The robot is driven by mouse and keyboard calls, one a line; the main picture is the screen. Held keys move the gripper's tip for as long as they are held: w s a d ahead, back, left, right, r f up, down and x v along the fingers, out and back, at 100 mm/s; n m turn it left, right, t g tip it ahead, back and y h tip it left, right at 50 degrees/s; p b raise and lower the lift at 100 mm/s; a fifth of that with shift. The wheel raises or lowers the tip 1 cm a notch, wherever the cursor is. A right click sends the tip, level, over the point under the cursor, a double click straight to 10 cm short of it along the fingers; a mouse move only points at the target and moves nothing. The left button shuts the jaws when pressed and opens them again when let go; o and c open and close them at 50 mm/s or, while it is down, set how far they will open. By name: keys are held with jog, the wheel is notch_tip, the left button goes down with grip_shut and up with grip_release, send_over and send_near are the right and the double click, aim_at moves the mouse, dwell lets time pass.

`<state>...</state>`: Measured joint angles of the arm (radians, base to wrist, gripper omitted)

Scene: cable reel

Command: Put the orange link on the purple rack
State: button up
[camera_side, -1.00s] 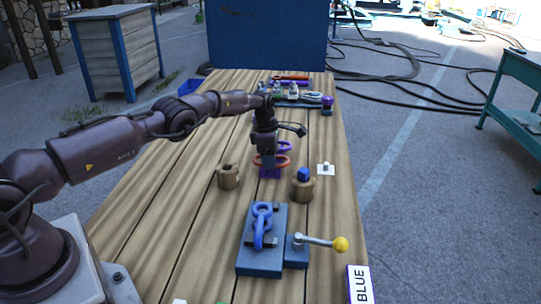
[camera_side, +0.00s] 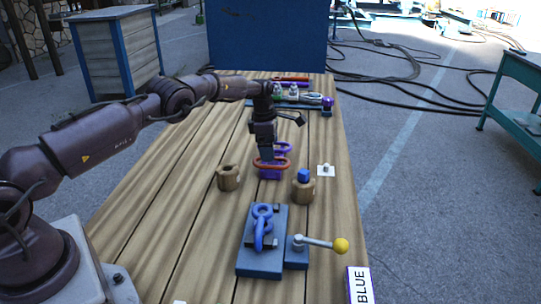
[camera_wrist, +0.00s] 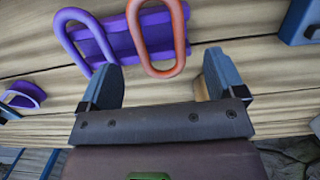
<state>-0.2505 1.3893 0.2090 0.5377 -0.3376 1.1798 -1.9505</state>
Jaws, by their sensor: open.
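The orange link (camera_side: 280,163) is at the purple rack (camera_side: 270,174) in the middle of the table. In the wrist view the orange link (camera_wrist: 179,32) overlaps the right part of the purple rack (camera_wrist: 120,42). A purple link (camera_wrist: 73,47) is at the rack's left part; it also shows in the side view (camera_side: 284,147). My gripper (camera_wrist: 163,78) is open, with the orange link just beyond and between its fingertips. In the side view my gripper (camera_side: 265,155) is directly over the link and hides part of it. I cannot tell how the link rests on the rack.
Wooden posts (camera_side: 228,178) stand at the near left and right; the right one (camera_side: 303,190) bears a blue block. A blue fixture (camera_side: 262,262) with a chain link and a yellow-knobbed lever (camera_side: 341,244) is in front. A blue tray with tools lies behind. The left table boards are clear.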

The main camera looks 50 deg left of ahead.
jog(key=s+d+r+m+t, duration=0.1)
jog(key=s+r+m, duration=0.15)
jog(key=r, duration=0.85)
jog(key=s+d+r+m, duration=0.2)
jog(key=r+m, duration=0.1)
jog(key=r, duration=0.7)
jog(key=s+d+r+m+t, duration=0.2)
jog(key=s+d+r+m, duration=0.55)
jog(key=s+r, duration=0.35)
jog(key=s+d+f+m, duration=0.2)
jog(key=s+m, duration=0.5)
jog(key=s, duration=0.4)
jog(key=s+d+f+m+t+y, duration=0.1)
jog(key=s+d+f+m, duration=0.1)
jog(key=s+m, duration=0.5)
jog(key=s+d, duration=0.1)
jog(key=s, duration=0.3)
jog(key=shift+s+d+t, duration=0.3)
jog(key=shift+s+d, duration=0.05)
jog(key=shift+d, duration=0.05)
